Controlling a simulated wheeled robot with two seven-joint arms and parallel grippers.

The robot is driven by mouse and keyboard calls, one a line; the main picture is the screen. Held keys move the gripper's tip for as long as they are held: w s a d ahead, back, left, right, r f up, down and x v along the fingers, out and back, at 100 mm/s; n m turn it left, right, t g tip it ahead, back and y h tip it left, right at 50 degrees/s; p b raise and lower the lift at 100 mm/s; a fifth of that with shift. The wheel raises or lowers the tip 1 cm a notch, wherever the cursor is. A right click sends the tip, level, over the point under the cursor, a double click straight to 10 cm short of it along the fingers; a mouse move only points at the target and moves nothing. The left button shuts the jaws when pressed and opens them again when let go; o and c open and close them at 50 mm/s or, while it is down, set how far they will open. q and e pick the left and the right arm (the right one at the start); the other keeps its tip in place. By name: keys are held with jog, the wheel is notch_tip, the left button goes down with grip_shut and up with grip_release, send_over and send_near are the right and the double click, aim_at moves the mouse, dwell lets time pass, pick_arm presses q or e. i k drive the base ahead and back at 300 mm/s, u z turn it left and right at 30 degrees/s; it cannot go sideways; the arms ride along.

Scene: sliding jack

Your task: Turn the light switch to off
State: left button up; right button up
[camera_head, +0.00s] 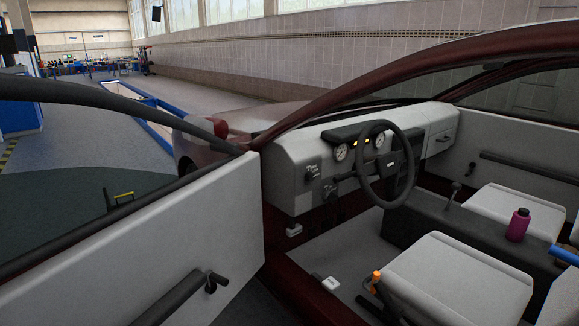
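A small dark switch panel (313,172) sits on the left end of the light grey dashboard (289,160), left of the steering wheel. It is probably where the light switch is, but the switch and its setting are too small to tell. The black steering wheel (363,177) stands to its right, in front of the round gauges (341,152). Small yellow lights show between the gauges. Neither of my grippers is in view.
The open car door (180,240) fills the lower left, with a dark handle (212,281). The dark red door frame (335,85) arches over the opening. Grey seats (470,285), a purple bottle (518,225) and an orange-topped lever (376,281) are inside. The space before the dashboard's left end looks clear.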

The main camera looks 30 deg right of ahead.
aim_at(309, 176)
jog(key=z, duration=0.65)
jog(key=i, duration=1.2)
jog(key=z, duration=1.15)
